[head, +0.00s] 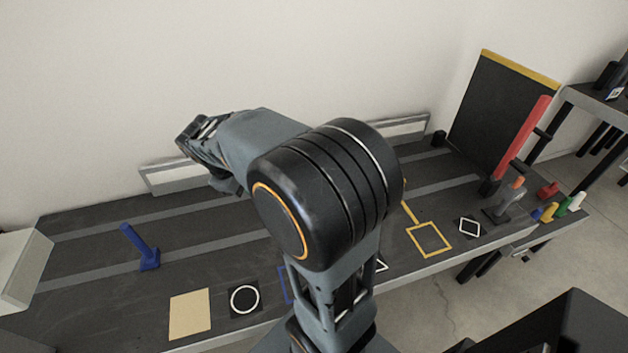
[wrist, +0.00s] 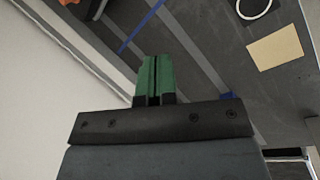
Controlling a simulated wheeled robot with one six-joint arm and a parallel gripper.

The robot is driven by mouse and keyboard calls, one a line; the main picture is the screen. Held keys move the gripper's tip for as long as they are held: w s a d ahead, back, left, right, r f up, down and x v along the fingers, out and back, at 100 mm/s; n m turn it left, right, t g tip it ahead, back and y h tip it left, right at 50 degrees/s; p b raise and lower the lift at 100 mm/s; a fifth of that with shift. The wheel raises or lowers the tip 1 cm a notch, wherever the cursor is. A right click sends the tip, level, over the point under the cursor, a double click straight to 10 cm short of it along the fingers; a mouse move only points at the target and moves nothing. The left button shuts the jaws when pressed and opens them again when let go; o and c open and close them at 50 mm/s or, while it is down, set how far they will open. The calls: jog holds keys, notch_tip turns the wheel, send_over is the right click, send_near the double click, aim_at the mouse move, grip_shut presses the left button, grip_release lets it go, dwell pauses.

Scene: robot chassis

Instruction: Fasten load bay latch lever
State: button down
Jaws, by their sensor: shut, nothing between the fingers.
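Several levers show in the head view, and I cannot tell for certain which one is the load bay latch lever. A tall red lever (head: 525,135) leans beside a black panel (head: 497,110) with a yellow top edge. A short blue lever (head: 140,245) stands tilted on the left of the dark deck (head: 85,265). A grey lever (head: 508,205) with an orange tip stands near the right end. My gripper's green fingers (wrist: 153,78) are together and empty in the wrist view, above the deck. A blue patch (wrist: 229,97), perhaps the blue lever, shows right of them.
A tan plate (head: 190,313), a white ring mark (head: 244,299) and a yellow square outline (head: 429,239) line the deck's front. Small coloured pegs (head: 562,207) stand at the right. A pale wall (head: 140,80) rises behind. My arm hides the deck's middle.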

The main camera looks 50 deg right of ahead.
jog(key=w+d+f+n+g+h+b, duration=0.2)
jog(key=w+d+f+n+g+h, duration=0.1)
jog(key=w+d+f, duration=0.3)
jog(key=w+d+f+n+g+h+b, duration=0.3)
jog(key=w+d+f, duration=0.3)
jog(key=d+f, duration=0.5)
jog(key=shift+w+d+f+n+h, duration=0.2)
jog(key=shift+w+d+n+h, duration=0.15)
jog(key=shift+n+h, duration=0.45)
jog(key=shift+s, duration=0.1)
jog(key=shift+s+d+r+x, duration=0.15)
jog(key=shift+r+x, duration=0.25)
jog(key=shift+x, duration=1.85)
jog(key=shift+d+r+x, duration=0.15)
jog(key=shift+r+x, duration=0.25)
jog(key=shift+x, duration=1.8)
jog(key=shift+s+d+r+x, duration=0.15)
jog(key=shift+r+x, duration=0.25)
jog(key=shift+x, duration=1.85)
jog(key=shift+w, duration=0.1)
